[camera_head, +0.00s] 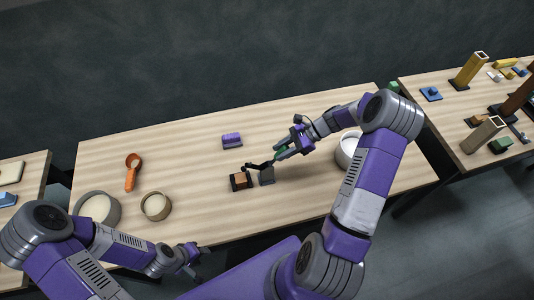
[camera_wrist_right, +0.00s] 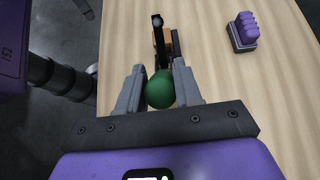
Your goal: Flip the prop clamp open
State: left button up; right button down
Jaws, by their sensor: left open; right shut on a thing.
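The prop clamp (camera_head: 266,176) stands on the middle table, with a grey block, a dark lever and a green ball knob (camera_head: 281,153) at the lever's end. Beside its grey block is a dark base with an orange-brown block (camera_head: 241,180). My right gripper (camera_head: 279,155) is shut on the green knob; in the right wrist view the knob (camera_wrist_right: 160,89) sits between the two grey fingers, and the dark lever (camera_wrist_right: 159,42) runs away from it. The lever's exact angle is hard to tell. My left gripper (camera_head: 192,262) is open and empty by the table's front edge.
A purple block (camera_head: 231,140) lies behind the clamp. A white pot (camera_head: 348,150) stands right, partly behind my right arm. An orange scoop (camera_head: 131,174) and two round bowls (camera_head: 156,206) are at left. A side table (camera_head: 450,130) at right holds several blocks. The middle table's centre-left is clear.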

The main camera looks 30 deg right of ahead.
jog(key=shift+s+d+f+y+b, duration=0.15)
jog(key=shift+d+f+y+b, duration=0.15)
jog(key=shift+f+y, duration=0.2)
jog(key=shift+s+d+f+t+y+b, duration=0.1)
jog(key=shift+d+f+t+y+b, duration=0.25)
jog(key=shift+d+y+b, duration=0.4)
jog(key=shift+s+d+f+t+y+b, duration=0.15)
jog(key=shift+d+f+y+b, duration=0.15)
jog(key=shift+y+b, duration=0.4)
jog(key=shift+d+f+t+y+b, duration=0.15)
jog(key=shift+f+y+b, duration=0.3)
jog(key=shift+y, duration=0.3)
jog(key=shift+r, duration=0.15)
jog(key=c, duration=0.8)
grip_release()
jog(key=shift+c, duration=0.2)
jog(key=shift+o, duration=0.2)
jog(key=v, duration=0.7)
jog(key=shift+d+b, duration=0.3)
jog(key=shift+b, duration=0.1)
